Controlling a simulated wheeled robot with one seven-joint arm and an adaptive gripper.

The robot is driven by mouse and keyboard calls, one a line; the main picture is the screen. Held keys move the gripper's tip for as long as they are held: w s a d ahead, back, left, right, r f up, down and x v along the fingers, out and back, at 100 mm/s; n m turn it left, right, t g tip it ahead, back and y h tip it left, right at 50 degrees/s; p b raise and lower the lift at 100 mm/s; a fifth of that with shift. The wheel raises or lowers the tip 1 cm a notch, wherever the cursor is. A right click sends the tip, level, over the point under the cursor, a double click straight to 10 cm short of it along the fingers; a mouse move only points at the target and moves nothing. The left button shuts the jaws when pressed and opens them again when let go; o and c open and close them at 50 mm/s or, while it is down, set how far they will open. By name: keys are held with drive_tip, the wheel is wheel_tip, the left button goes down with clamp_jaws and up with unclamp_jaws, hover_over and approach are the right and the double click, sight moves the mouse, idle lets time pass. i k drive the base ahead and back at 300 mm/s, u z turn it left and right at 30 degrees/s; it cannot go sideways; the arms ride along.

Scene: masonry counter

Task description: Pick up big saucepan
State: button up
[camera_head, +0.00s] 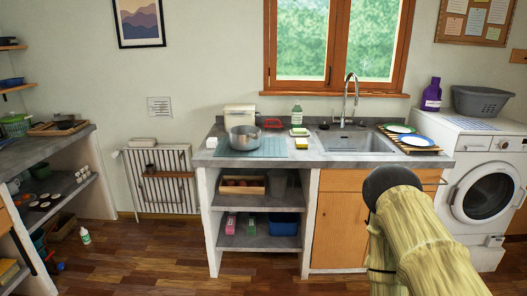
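A big silver metal saucepan (244,138) stands upright on a teal mat (272,149) on the counter, left of the sink. Its handle appears to point up and to the right, but it is small in the picture. Part of my arm reaches in from the lower right, in front of the sink cabinet. My gripper does not show, so its state and its place relative to the saucepan are hidden.
The grey counter (315,157) holds a sink (358,142) with a tall faucet (349,95). A yellow sponge (301,143) and a green-labelled bottle (296,115) stand right of the saucepan. Plates lie on a rack beyond the sink.

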sight(243, 138)
drive_tip(key=u, duration=0.25)
drive_tip(key=i, duration=1.55)
drive_tip(key=u, duration=0.3)
